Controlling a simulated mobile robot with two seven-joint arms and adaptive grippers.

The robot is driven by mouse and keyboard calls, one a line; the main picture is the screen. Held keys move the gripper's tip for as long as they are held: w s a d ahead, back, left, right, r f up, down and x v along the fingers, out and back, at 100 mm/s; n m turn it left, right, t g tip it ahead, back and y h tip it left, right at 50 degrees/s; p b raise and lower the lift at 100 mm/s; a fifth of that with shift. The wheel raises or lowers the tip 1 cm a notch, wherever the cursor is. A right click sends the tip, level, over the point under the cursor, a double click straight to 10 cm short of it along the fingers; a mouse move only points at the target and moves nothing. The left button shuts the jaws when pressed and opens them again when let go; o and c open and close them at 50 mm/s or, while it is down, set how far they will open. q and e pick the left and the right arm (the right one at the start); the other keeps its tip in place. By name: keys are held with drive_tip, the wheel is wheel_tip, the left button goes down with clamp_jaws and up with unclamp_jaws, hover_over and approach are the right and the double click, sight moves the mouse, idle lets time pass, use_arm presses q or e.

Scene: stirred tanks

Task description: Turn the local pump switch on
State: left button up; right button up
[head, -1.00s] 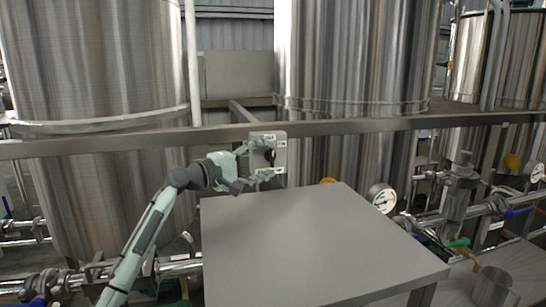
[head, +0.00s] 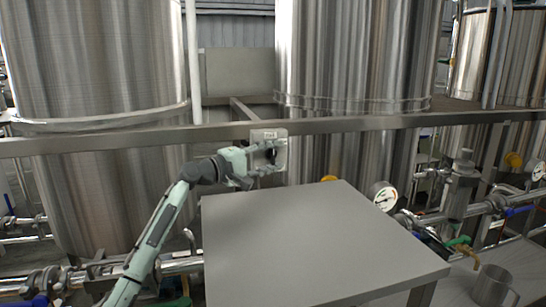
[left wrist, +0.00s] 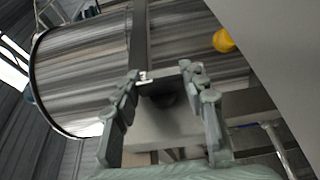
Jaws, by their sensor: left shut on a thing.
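The local pump switch is a small grey box (head: 282,153) with a pale label on top. It is mounted on the metal rail behind the table, and its dark knob (head: 271,155) faces me. My left gripper (head: 266,160) is at the front of the box, shut on the knob. In the left wrist view the box (left wrist: 160,126) lies between the two fingers (left wrist: 165,95), and the knob shows only as a dark, blurred patch. The fingers partly hide the knob, so its exact setting cannot be read. My right gripper is in neither view.
A bare grey table (head: 310,235) stands below and in front of the switch. The rail (head: 375,124) runs across the large steel tanks (head: 350,60). Pipes, a gauge (head: 383,196) and a steel cup (head: 492,287) are at the right.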

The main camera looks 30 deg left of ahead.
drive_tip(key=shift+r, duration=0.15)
use_arm(q)
drive_tip(key=shift+r, duration=0.1)
drive_tip(key=p, duration=0.1)
drive_tip(key=g+p, duration=0.1)
drive_tip(key=shift+r+m+g+y+p, duration=0.2)
drive_tip(key=shift+m+g+y+p, duration=0.1)
drive_tip(key=shift+p, duration=0.05)
drive_tip(key=shift+f+m+g+y+p, duration=0.1)
drive_tip(key=shift+m+g+y+p, duration=0.35)
drive_tip(key=shift+g, duration=0.55)
drive_tip(key=shift+g+y, duration=0.25)
drive_tip(key=shift+g, duration=0.15)
drive_tip(key=shift+m+g+y, duration=0.35)
drive_tip(key=shift+g+y, duration=0.35)
drive_tip(key=shift+g, duration=0.3)
drive_tip(key=shift+f+m+g+y, duration=0.2)
drive_tip(key=shift+m+g+y, duration=0.3)
drive_tip(key=shift+g+y, duration=0.85)
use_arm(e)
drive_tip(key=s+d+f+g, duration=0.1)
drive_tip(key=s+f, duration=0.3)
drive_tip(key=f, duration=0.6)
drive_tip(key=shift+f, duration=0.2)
use_arm(q)
drive_tip(key=shift+g+h, duration=0.25)
drive_tip(key=shift+g, duration=0.2)
